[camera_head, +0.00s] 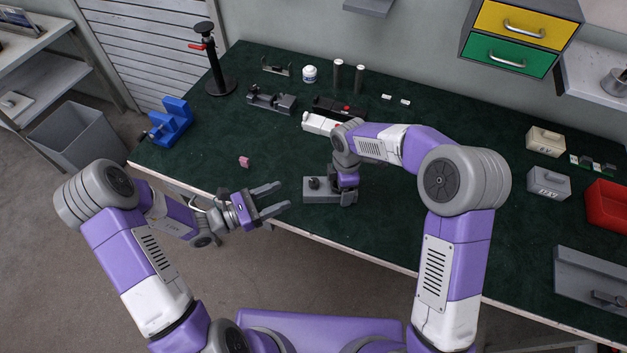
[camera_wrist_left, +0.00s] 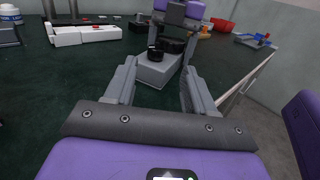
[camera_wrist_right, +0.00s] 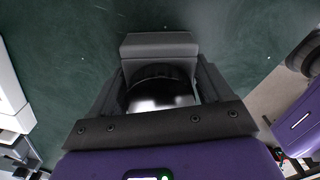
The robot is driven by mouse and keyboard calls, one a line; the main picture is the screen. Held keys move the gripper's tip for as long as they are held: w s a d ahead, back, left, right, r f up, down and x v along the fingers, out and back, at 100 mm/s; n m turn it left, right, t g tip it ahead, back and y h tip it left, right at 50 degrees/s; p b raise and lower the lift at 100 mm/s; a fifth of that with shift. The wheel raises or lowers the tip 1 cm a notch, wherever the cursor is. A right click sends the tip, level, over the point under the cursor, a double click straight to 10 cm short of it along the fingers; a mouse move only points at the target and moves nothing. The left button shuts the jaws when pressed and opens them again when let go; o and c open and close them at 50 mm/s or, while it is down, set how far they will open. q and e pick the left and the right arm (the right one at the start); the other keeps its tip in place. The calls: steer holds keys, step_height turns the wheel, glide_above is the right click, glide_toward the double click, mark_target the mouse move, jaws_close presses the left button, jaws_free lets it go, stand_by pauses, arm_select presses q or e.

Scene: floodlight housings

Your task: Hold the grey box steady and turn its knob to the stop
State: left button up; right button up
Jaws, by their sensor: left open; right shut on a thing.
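The grey box (camera_head: 318,196) lies near the front edge of the green table. Its black knob (camera_head: 314,183) stands up from its left part and also shows in the left wrist view (camera_wrist_left: 155,52).
A small pink block (camera_head: 244,162) lies to the left. A blue fixture (camera_head: 171,120), a grey fixture (camera_head: 271,100) and a white part (camera_head: 320,124) stand farther back. Two light boxes, a red bin (camera_head: 608,205) and a grey tray (camera_head: 592,282) are at right. The table left of the box is mostly clear.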

mark_target(309, 183)
arm_select(q)
steer(key=shift+s+a+f+n+t+y, duration=0.15)
steer(key=shift+f+n+t+y, duration=0.15)
steer(key=shift+y, duration=0.2)
steer(key=x, duration=1.1)
steer(key=shift+d+r, duration=0.1)
steer(key=shift+d, duration=0.2)
steer(key=shift+w, duration=0.25)
steer(key=c, duration=0.9)
